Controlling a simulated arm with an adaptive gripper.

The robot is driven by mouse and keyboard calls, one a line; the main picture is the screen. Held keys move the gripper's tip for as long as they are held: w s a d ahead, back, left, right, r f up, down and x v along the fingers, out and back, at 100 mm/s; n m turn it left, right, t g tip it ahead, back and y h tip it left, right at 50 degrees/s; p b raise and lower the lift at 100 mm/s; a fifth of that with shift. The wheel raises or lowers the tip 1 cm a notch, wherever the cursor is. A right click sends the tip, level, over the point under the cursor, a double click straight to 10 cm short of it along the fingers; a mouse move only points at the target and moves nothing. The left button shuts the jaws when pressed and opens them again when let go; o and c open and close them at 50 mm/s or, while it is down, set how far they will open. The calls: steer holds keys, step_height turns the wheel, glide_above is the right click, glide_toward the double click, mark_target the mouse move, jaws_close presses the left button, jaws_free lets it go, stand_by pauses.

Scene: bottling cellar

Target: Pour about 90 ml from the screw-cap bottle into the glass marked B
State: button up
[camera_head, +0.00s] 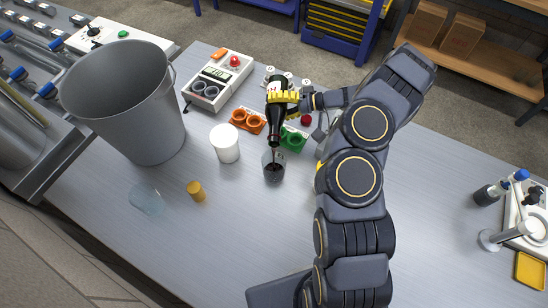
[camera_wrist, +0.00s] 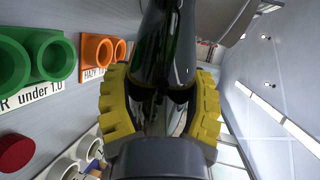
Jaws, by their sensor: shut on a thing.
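My gripper (camera_head: 283,103) is shut on the dark bottle (camera_head: 273,128) and holds it above the bench, tipped steeply with its neck down. The bottle's mouth is just over a clear glass (camera_head: 269,160). Dark red liquid is in the glass, and a thin dark line seems to run from the mouth into it. No letter on the glass is readable. In the wrist view the yellow fingers (camera_wrist: 160,100) clasp the dark green bottle (camera_wrist: 166,40) from both sides; its mouth and the glass are hidden there.
A white cup (camera_head: 225,144), an amber cylinder (camera_head: 196,191) and a clear, faint vessel (camera_head: 147,199) stand left. A large grey bucket (camera_head: 122,105) is farther left. The front bench is clear.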

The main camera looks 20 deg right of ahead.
mark_target(274, 114)
steer(key=shift+r+n, duration=0.3)
steer(key=shift+r, duration=0.1)
stand_by(1.3)
step_height(274, 114, down, 2)
steer(key=shift+a+f+m+g, duration=0.1)
steer(key=shift+f+m+g, duration=0.25)
steer(key=shift+m, duration=0.45)
steer(key=shift+w+f+m+g+y, duration=0.3)
steer(key=shift+f+m, duration=0.25)
steer(key=shift+m, duration=0.15)
stand_by(0.8)
